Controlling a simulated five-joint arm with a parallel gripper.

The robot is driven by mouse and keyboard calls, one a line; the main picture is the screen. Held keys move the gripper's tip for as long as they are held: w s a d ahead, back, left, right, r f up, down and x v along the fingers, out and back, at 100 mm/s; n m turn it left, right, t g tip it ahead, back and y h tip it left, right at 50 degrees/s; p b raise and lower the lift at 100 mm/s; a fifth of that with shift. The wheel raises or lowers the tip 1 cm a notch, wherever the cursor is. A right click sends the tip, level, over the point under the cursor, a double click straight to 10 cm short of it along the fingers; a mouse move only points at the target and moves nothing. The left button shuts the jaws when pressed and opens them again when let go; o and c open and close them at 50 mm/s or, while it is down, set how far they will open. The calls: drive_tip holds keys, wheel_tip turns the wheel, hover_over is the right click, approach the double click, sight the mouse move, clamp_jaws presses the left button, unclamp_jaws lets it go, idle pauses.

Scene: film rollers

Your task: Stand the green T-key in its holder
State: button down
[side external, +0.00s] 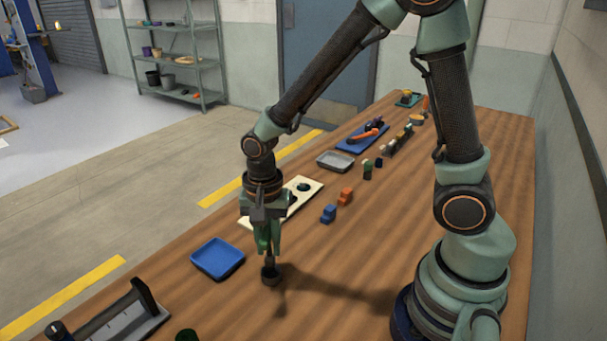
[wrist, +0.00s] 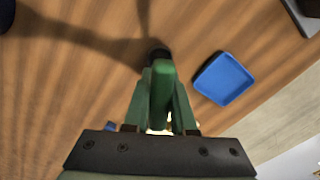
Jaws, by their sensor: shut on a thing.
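The green T-key (wrist: 163,88) is between the two fingers of my gripper (wrist: 160,75), with its green bar showing in the wrist view. In the side view my gripper (side external: 267,240) points down and is shut on it. A dark shaft (side external: 269,258) hangs below the fingers, roughly upright. Its lower end meets a small dark round holder (side external: 271,275) on the table. The holder also shows just past the fingertips in the wrist view (wrist: 157,52), partly hidden by the key. I cannot tell whether the shaft's end is inside the holder or just above it.
A blue tray (side external: 218,258) lies left of my gripper. A cream board (side external: 305,186) is behind it, with blue (side external: 328,213) and orange (side external: 346,196) blocks to its right. A grey rack (side external: 125,322) stands at front left. The wood right of the holder is clear.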

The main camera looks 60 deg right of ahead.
sight(270, 257)
drive_tip(key=shift+f, duration=2.05)
drive_tip(key=shift+f, duration=0.2)
drive_tip(key=shift+c, duration=1.3)
unclamp_jaws()
drive_tip(key=shift+r, duration=0.15)
drive_tip(key=shift+r, duration=3.4)
